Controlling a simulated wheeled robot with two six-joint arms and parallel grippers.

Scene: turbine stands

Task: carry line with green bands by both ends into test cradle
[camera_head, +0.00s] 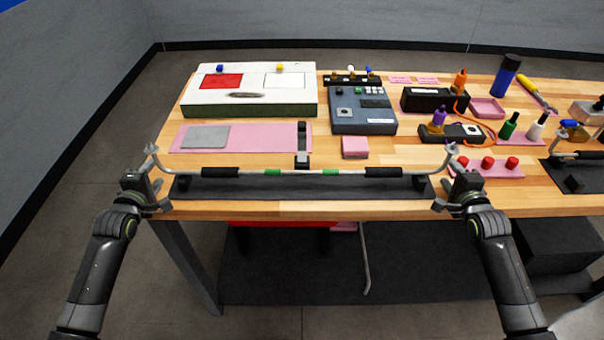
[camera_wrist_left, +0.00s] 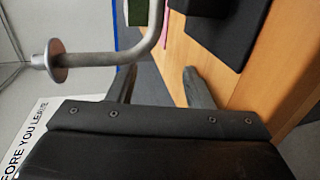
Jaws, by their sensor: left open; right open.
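The line with green bands (camera_head: 300,172) is a thin grey tube with two green bands, two black sleeves and upturned flanged ends. It lies level across black supports on a dark mat (camera_head: 310,188) along the table's front edge. My left gripper (camera_head: 158,186) is open at the line's left end. In the left wrist view, the bent tube (camera_wrist_left: 150,45) and its flange lie just beyond my open fingers (camera_wrist_left: 160,85); no grip shows. My right gripper (camera_head: 455,186) is open at the line's right end; whether the tube is between its fingers is unclear. I cannot tell which fixture is the test cradle.
Behind the line are a pink mat (camera_head: 270,137), a white-topped box (camera_head: 250,95), a blue-grey control box (camera_head: 361,113) and a small pink block (camera_head: 355,147). Red caps (camera_head: 487,162), bottles and tools crowd the right. Another dark stand (camera_head: 572,178) sits at the far right.

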